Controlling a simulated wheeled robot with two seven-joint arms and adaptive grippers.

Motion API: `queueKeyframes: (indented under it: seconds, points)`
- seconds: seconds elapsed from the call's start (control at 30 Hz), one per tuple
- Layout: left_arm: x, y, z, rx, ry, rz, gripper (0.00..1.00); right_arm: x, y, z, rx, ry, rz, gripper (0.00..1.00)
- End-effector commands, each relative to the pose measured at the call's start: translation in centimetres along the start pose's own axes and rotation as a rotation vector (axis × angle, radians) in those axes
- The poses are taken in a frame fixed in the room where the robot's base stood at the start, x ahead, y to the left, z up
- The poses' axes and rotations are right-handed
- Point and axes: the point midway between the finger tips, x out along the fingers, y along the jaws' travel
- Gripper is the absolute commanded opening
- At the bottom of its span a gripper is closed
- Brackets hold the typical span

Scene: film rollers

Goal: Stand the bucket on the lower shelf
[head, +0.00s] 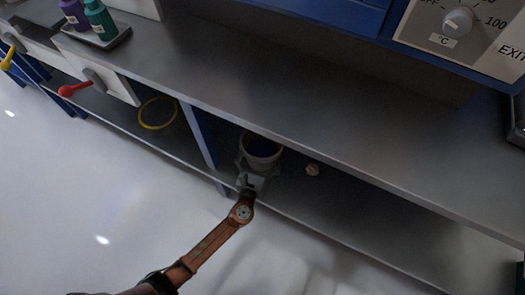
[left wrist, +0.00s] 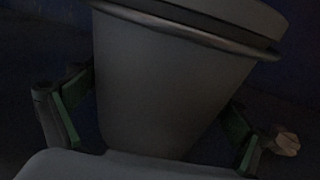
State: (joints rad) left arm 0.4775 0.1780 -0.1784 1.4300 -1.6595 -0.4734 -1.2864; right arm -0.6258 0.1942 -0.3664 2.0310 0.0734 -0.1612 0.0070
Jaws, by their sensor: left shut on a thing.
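The bucket (head: 262,146) is a pale grey pail with a dark inside. In the head view it is upright or nearly so, over the lower shelf (head: 350,215), under the worktop and just right of a blue upright. My left gripper (head: 258,167) reaches in from the front and is shut on the bucket. In the left wrist view the bucket (left wrist: 170,85) fills the middle, between two fingers with green pads. The bucket's base is hidden, so I cannot tell whether it touches the shelf. My right gripper is in neither view.
A small pale object (head: 312,169) lies right of the bucket. A yellow ring (head: 158,112) shows in the left bay, beyond the blue upright (head: 198,134). The worktop edge (head: 330,157) overhangs the shelf. A red handle (head: 73,89) sticks out at left. The shelf's right part is clear.

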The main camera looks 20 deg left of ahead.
Motion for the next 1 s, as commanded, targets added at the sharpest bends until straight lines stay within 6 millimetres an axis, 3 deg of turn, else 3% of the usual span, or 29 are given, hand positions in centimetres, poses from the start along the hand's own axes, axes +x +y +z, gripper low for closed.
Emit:
queueKeyframes:
  seconds: [0.07,0.1,0.17,0.6,1.0]
  points:
    - [0.1,0.0,-0.1,0.000,-0.004,0.000,0.43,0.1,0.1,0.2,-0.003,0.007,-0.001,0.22]
    - [0.0,0.0,-0.4,0.000,0.001,0.000,0.95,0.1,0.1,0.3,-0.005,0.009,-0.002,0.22]
    - [0.0,0.0,-0.3,0.000,0.000,0.000,0.99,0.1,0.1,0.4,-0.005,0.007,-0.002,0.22]
    - [-0.2,0.0,0.2,0.000,0.000,0.000,1.00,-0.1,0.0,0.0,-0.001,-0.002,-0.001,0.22]
    - [-8.2,0.1,0.5,0.001,-0.001,0.000,1.00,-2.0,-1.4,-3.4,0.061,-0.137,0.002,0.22]
